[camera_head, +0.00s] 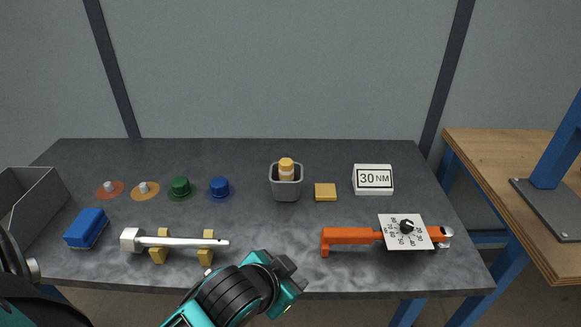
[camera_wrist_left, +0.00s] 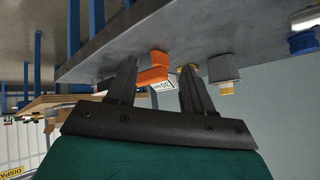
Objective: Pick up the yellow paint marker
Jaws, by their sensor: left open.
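The yellow paint marker (camera_head: 286,166) stands upright in a grey cup (camera_head: 286,189) at the back middle of the table. Only its yellow-orange top and a pale band show; its lower part is hidden in the cup. In the left wrist view the marker (camera_wrist_left: 227,88) and the cup (camera_wrist_left: 222,67) appear upside down, right of the fingers. My left gripper (camera_head: 289,270) is at the table's front edge, in front of the cup and apart from it. In the left wrist view its two fingers (camera_wrist_left: 158,72) are spread, with nothing held. My right gripper is not in view.
An orange torque tool (camera_head: 350,236) with a dial plate lies right of my gripper. A silver tool (camera_head: 180,242) rests on yellow stands at left. A yellow block (camera_head: 325,192) and 30 NM sign (camera_head: 373,180) stand right of the cup. Blue (camera_head: 219,187) and green caps are left.

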